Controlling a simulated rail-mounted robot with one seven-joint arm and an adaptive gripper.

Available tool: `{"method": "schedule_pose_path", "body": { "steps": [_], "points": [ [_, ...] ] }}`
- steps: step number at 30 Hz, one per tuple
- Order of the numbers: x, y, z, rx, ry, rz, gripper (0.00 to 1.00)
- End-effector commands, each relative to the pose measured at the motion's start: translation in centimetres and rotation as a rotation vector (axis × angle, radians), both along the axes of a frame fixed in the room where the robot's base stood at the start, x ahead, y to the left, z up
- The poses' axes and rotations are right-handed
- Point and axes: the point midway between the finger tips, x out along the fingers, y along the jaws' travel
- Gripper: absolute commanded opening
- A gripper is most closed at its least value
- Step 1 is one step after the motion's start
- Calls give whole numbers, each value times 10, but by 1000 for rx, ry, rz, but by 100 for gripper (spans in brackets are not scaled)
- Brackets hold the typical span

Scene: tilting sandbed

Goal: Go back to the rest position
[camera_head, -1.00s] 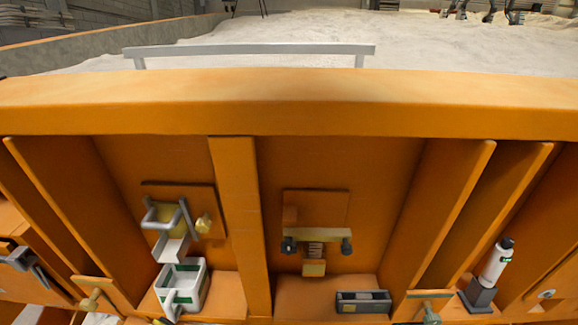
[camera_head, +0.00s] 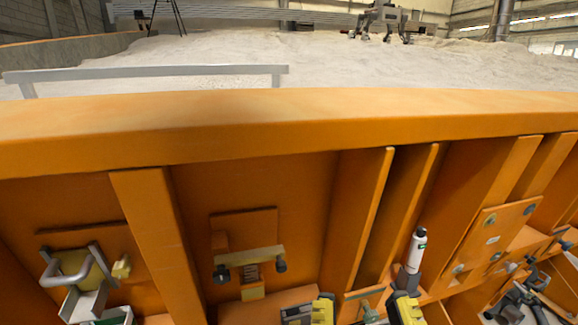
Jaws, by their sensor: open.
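My gripper (camera_head: 364,306) shows at the bottom edge of the head view, right of centre. Only its two yellow and dark fingertips are in view, set well apart with nothing seen held between them. The left fingertip partly covers a small dark box on the ledge. The right fingertip is in front of the foot of a white bottle-like tool (camera_head: 417,250) standing in a grey holder. The rest of my arm is out of view.
The orange sandbed wall (camera_head: 290,125) with upright ribs spans the view. A grey handle (camera_head: 62,268), a bracket with dark knobs (camera_head: 250,258) and an orange plate (camera_head: 490,238) are on it. A grey rail (camera_head: 150,72) runs above. Pale sand (camera_head: 330,62) lies behind, with a legged robot (camera_head: 385,22).

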Motion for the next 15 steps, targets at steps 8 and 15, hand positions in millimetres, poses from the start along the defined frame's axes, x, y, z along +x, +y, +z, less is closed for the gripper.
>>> {"method": "schedule_pose_path", "body": {
  "steps": [8, 15],
  "points": [
    [4, -1, 107, 27, 12, 4, 51],
    [4, -1, 211, 29, 13, 3, 51]
  ]
}}
